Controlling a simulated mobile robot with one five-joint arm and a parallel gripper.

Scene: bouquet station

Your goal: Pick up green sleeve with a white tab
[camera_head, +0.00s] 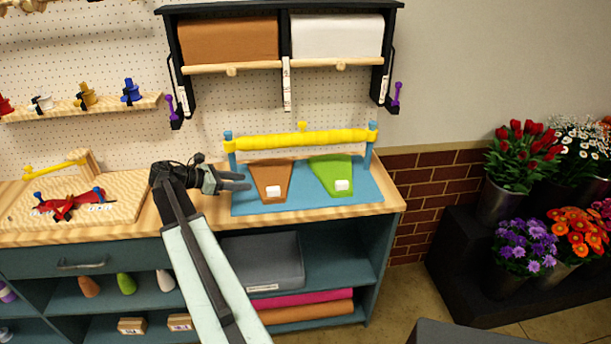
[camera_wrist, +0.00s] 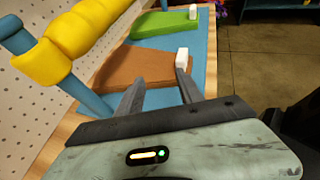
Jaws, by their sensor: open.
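The green sleeve (camera_head: 331,174) lies flat on a blue mat (camera_head: 300,205), on its right side, with a white tab (camera_head: 342,185) near its front edge. In the wrist view the green sleeve (camera_wrist: 170,23) and its white tab (camera_wrist: 193,11) are at the top, beyond a brown sleeve. The brown sleeve (camera_head: 271,176), also with a white tab (camera_head: 273,192), lies left of the green one. My gripper (camera_head: 246,182) is open and empty at the mat's left side, by the brown sleeve. In the wrist view its fingers (camera_wrist: 158,82) reach over the brown sleeve (camera_wrist: 138,65).
A yellow roller (camera_head: 302,141) on blue posts spans the back of the mat. A paper-roll rack (camera_head: 283,70) hangs above. A wooden board (camera_head: 110,200) with a red tool is at left. Flower buckets (camera_head: 497,200) stand right of the bench, off its edge.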

